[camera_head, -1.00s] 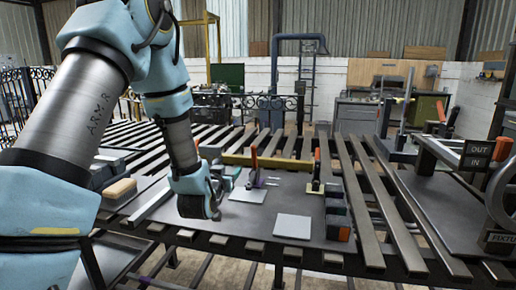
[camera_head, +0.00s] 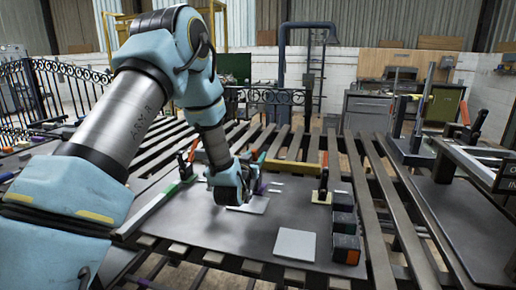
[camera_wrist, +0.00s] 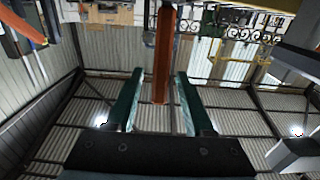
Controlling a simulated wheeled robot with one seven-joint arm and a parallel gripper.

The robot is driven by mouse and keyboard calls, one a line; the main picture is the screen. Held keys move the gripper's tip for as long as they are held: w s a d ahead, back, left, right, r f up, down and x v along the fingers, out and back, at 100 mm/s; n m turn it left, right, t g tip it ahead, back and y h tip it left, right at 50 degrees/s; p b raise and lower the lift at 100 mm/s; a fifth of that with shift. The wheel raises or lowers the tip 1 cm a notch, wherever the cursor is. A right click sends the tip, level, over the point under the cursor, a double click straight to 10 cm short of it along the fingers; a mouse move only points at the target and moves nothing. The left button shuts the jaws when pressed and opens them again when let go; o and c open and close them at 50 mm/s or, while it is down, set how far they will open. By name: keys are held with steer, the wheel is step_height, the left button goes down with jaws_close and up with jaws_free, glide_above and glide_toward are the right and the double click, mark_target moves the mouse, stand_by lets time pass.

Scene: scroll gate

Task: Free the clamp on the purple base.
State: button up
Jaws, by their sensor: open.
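The clamp on the purple base (camera_head: 258,186) stands on the grey plate (camera_head: 215,232), partly hidden behind my gripper. My gripper (camera_head: 247,177) is low over the plate, right beside this clamp. In the wrist view, an orange-red upright handle (camera_wrist: 164,50) lies between the two green fingers (camera_wrist: 157,105), which are apart. I cannot tell whether either finger touches it. Whether the clamp is shut is hidden.
A clamp with an orange handle and yellow base (camera_head: 323,180) stands to the right, near dark blocks (camera_head: 345,228). A red-handled clamp with a green base (camera_head: 188,160) stands to the left. A light square pad (camera_head: 295,244) lies in front. Slatted rails surround the plate.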

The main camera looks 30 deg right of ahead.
steer(key=shift+p+x, duration=0.45)
steer(key=shift+x, duration=1.45)
steer(key=shift+c, duration=0.4)
jaws_close()
